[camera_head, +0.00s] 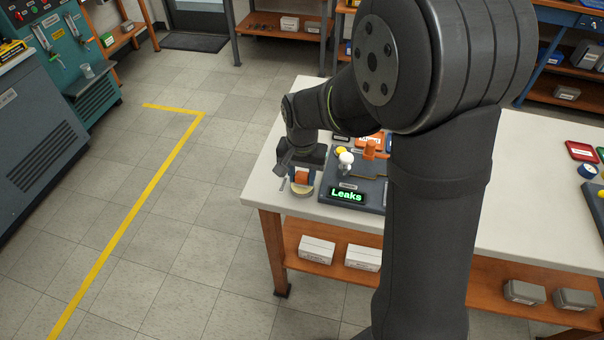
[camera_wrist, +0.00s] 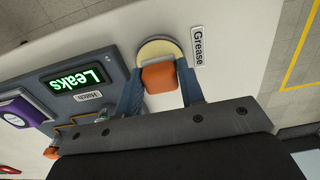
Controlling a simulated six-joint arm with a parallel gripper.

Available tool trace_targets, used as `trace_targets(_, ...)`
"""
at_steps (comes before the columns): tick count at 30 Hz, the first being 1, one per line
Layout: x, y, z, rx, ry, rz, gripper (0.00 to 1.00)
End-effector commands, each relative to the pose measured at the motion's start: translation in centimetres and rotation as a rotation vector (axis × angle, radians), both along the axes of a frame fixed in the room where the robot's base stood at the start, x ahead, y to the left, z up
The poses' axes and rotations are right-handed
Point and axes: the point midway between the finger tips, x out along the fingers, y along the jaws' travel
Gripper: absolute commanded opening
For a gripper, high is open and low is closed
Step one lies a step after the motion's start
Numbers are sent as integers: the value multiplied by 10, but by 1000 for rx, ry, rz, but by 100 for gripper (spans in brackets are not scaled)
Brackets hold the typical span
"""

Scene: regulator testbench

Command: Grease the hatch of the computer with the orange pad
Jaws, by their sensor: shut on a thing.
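The orange pad (camera_wrist: 159,77) sits between the two blue fingers of my gripper (camera_wrist: 160,90), which is shut on it. It also shows in the head view (camera_head: 302,175). The pad is at a round pale-yellow grease dish (camera_wrist: 158,48) and overlaps part of it; I cannot tell whether they touch. The dish is near the table's left end in the head view (camera_head: 302,191). The grey computer (camera_wrist: 115,73) beside it has a green "Leaks" display (camera_wrist: 80,79) and a "Hatch" label (camera_wrist: 88,96). The hatch itself is not clearly visible.
The white table (camera_head: 525,190) has a free edge just left of the dish. A white round-topped part (camera_head: 346,158) and an orange part (camera_head: 370,148) stand on the bench unit. My arm hides the table's middle. A red tray (camera_head: 583,151) lies far right.

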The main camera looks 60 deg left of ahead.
Motion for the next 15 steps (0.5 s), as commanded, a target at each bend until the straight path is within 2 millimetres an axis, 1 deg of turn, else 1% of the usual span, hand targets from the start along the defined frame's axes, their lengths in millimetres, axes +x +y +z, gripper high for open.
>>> trace_targets(15, 0, 0, -6, 0, 0, 0, 17)
